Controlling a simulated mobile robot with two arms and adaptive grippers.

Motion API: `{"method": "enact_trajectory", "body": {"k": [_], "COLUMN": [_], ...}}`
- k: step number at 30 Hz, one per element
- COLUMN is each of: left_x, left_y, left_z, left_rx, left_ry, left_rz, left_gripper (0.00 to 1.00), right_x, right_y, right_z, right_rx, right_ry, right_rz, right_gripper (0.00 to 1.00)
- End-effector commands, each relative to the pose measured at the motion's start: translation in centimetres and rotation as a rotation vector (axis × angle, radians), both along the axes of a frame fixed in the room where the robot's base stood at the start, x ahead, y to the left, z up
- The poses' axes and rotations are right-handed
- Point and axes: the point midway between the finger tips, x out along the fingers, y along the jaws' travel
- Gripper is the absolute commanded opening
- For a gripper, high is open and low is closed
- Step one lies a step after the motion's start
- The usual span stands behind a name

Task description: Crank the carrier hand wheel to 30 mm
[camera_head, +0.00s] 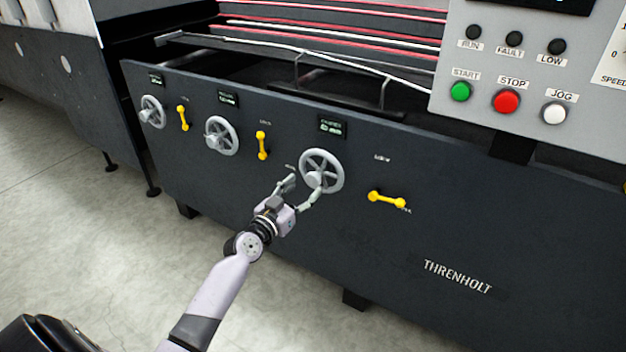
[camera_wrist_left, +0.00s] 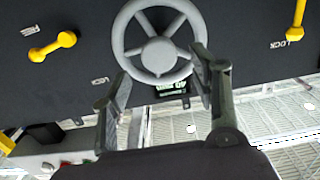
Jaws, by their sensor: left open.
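The carrier hand wheel (camera_head: 321,171) is a grey spoked wheel on the dark machine front, the rightmost of three. A small display (camera_head: 331,127) sits above it; its digits are too small to read surely. My left gripper (camera_head: 303,190) is open, just in front of the wheel's lower left part, with nothing held. In the left wrist view, which is upside down, the wheel (camera_wrist_left: 158,45) shows beyond and between the two spread fingers (camera_wrist_left: 160,80). I cannot tell whether a finger touches the rim. My right gripper is not in view.
A yellow lever (camera_head: 387,199) lies nearly level right of the wheel; another yellow lever (camera_head: 262,145) stands upright to its left. Two more wheels (camera_head: 221,136) are farther left. A button panel (camera_head: 530,80) overhangs at upper right. The floor (camera_head: 90,240) in front is clear.

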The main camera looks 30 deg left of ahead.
Motion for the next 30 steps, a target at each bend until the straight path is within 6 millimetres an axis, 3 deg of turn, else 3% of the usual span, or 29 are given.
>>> {"method": "enact_trajectory", "body": {"k": [6,12,23,30], "left_x": [3.9,5.6,5.9,5.9], "left_y": [-0.2,-0.2,-0.2,-0.2], "left_z": [-0.1,-0.1,0.0,0.0], "left_rx": [-0.001,0.0,0.001,0.001], "left_ry": [-0.001,0.0,0.001,0.001], "left_rz": [-0.001,-0.001,-0.001,0.0], "left_gripper": [0.56,0.56,0.55,0.39], "right_x": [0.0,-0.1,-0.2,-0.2], "right_y": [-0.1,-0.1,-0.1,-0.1], "right_z": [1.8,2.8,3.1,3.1], "right_rx": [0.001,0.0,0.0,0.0], "right_ry": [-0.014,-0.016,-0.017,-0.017], "right_rz": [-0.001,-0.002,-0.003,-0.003], "right_gripper": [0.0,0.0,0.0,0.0]}}
